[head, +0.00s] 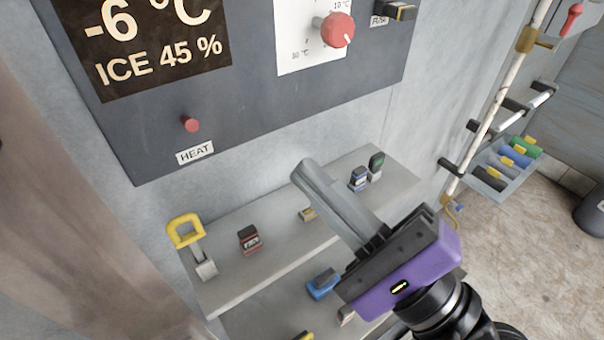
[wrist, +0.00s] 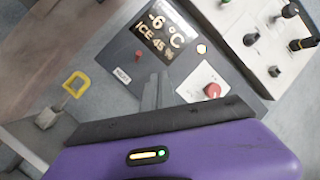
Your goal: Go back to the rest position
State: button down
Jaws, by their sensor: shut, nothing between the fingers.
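My gripper (head: 308,176) is the grey-fingered one with a purple body, in the lower right of the head view. Its long fingers are together with nothing between them. They point up and left, over the grey shelf (head: 232,295) and toward the wall panel. In the wrist view the closed gripper fingers (wrist: 155,90) stand up from the purple body, in front of the lower edge of the dark panel. I cannot tell how far the fingertips are from the panel or the shelf.
The dark control panel (head: 290,110) has a display, a red HEAT button (head: 190,124) and a red dial (head: 337,30). A pipe (head: 500,110) and a tray of coloured blocks (head: 488,181) are at right.

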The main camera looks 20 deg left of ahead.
dwell(0.5)
jog(key=w+d+f+n+t+h, duration=0.1)
jog(key=w+d+f+t+h, duration=0.2)
jog(key=w+d+t+h, duration=0.4)
jog(key=s+d+f+n+t+h, duration=0.2)
jog(key=s+d+f+t+h, duration=0.15)
jog(key=d+f+h, duration=0.55)
jog(key=s+d+f+n+g+h, duration=0.1)
jog(key=s+d+f+n, duration=0.1)
jog(key=s, duration=0.6)
jog(key=s+d+f+n+g+h, duration=0.1)
jog(key=s+d+f+n+g, duration=0.1)
jog(key=s+f, duration=0.5)
jog(key=s+d+f+n+g+h, duration=0.2)
jog(key=s+d+f+n, duration=0.2)
jog(key=s, duration=0.6)
jog(key=shift+d+f, duration=0.7)
jog(key=shift+d, duration=0.4)
